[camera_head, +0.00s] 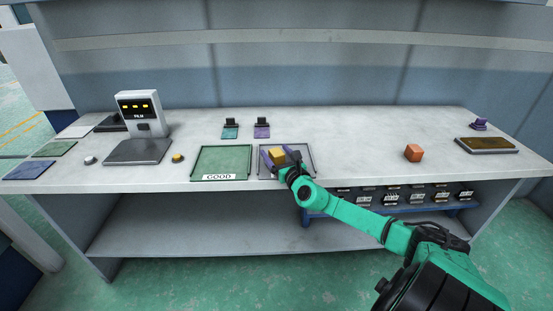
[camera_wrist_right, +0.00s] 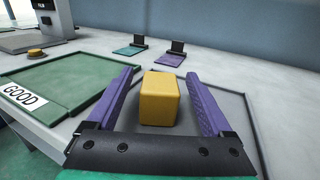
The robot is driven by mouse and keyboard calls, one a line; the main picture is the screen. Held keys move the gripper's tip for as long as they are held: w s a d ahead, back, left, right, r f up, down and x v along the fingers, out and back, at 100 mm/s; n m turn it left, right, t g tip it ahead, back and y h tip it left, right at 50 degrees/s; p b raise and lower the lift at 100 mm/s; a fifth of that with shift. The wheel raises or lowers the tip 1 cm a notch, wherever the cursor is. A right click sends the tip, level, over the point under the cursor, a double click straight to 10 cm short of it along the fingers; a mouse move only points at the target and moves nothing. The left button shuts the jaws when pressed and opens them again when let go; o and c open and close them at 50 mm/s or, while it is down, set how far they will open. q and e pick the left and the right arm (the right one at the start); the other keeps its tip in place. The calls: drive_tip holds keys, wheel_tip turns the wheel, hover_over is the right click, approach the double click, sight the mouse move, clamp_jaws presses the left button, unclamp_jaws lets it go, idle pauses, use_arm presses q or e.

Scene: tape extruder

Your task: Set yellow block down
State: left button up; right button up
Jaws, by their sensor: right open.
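The yellow block (camera_head: 277,155) stands in the grey tray (camera_head: 308,176) at the middle of the bench. In the right wrist view the yellow block (camera_wrist_right: 159,98) sits between the two purple fingers of my right gripper (camera_wrist_right: 160,103). A gap shows on each side of the block, so the fingers are open and apart from it. In the head view my right gripper (camera_head: 281,160) is low over the grey tray and hides part of it. The block's underside is hard to see. My left gripper is not in view.
The green GOOD tray (camera_head: 221,160) lies just left of the grey tray. An orange block (camera_head: 413,153) stands to the right. Small teal (camera_head: 230,132) and purple (camera_head: 262,131) pads lie behind. A scale-like device (camera_head: 140,125) stands at the left. The bench between grey tray and orange block is clear.

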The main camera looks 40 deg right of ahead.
clamp_jaws()
drive_tip(key=shift+r, duration=0.1)
